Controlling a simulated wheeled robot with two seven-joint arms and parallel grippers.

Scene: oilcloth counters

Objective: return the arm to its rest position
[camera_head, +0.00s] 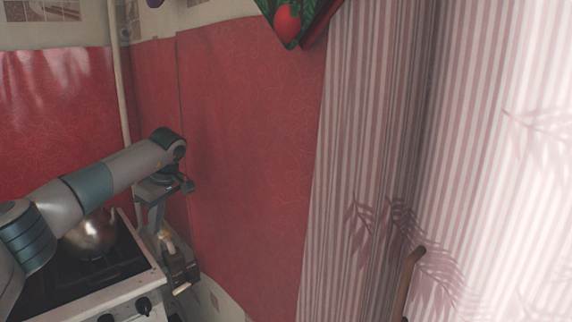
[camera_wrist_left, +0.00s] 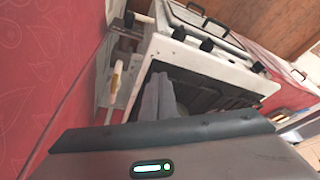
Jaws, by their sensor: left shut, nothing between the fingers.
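My left arm (camera_head: 110,175) reaches in from the left in the head view, over the stove, with its wrist bent downward beside the red wall. My left gripper (camera_wrist_left: 158,90) shows in the wrist view with its grey fingers together, shut and empty. It points toward the stove front and the narrow gap beside it. In the head view the gripper hangs below the wrist near the stove's right edge, and its fingertips are hard to make out. My right arm and gripper are in neither view.
A metal kettle (camera_head: 90,236) stands on the stove (camera_head: 95,298), partly behind my arm. The red wall covering (camera_head: 250,150) is close to my wrist. A striped curtain (camera_head: 365,150) hangs at the right. A yellow-and-white item (camera_wrist_left: 115,80) is in the gap beside the stove.

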